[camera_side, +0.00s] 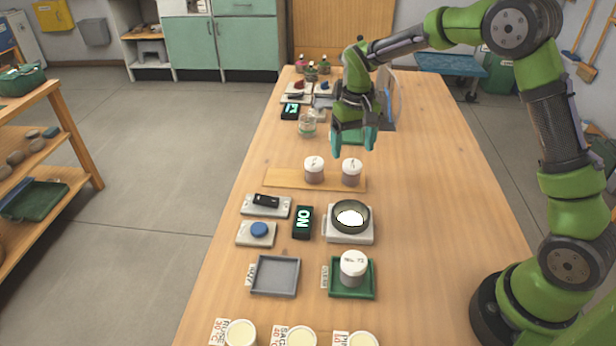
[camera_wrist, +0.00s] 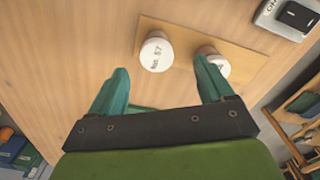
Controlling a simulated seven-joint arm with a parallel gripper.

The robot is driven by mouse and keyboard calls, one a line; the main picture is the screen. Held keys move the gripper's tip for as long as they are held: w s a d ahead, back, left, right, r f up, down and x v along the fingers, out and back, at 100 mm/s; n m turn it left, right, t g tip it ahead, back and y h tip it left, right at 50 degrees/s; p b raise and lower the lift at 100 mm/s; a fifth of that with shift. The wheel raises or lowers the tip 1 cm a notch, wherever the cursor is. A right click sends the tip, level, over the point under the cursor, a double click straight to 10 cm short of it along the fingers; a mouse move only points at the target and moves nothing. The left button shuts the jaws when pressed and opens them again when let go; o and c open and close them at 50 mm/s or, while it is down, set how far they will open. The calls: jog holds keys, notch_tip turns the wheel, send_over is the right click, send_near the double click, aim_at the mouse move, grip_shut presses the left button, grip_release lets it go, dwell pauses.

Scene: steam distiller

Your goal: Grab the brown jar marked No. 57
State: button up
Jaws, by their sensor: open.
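Two small brown jars with white lids stand upright on a wooden board. The lid marked No. 57 is readable in the wrist view, on the left jar (camera_wrist: 156,54); by the layout this is the right jar in the side view (camera_side: 352,174). The other jar (camera_side: 314,172) stands beside it and is partly covered by a finger in the wrist view (camera_wrist: 218,68); its mark cannot be read. My gripper (camera_side: 353,142) is open and empty, pointing down, above and a little behind the No. 57 jar. Its teal fingers also show in the wrist view (camera_wrist: 162,72), apart from both jars.
The wooden board (camera_side: 275,179) lies across the table. In front are a round dark bowl on a white base (camera_side: 350,238), a green lit ON sign (camera_side: 303,222), a grey tray (camera_side: 276,291) and a green tray (camera_side: 335,291) holding a white-lidded jar (camera_side: 354,269).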

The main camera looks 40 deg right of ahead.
aim_at(353, 165)
jog(key=shift+d+f, duration=0.15)
jog(key=shift+f, duration=1.55)
jog(key=shift+d+f, duration=0.1)
jog(key=shift+f, duration=1.6)
jog(key=c, duration=1.1)
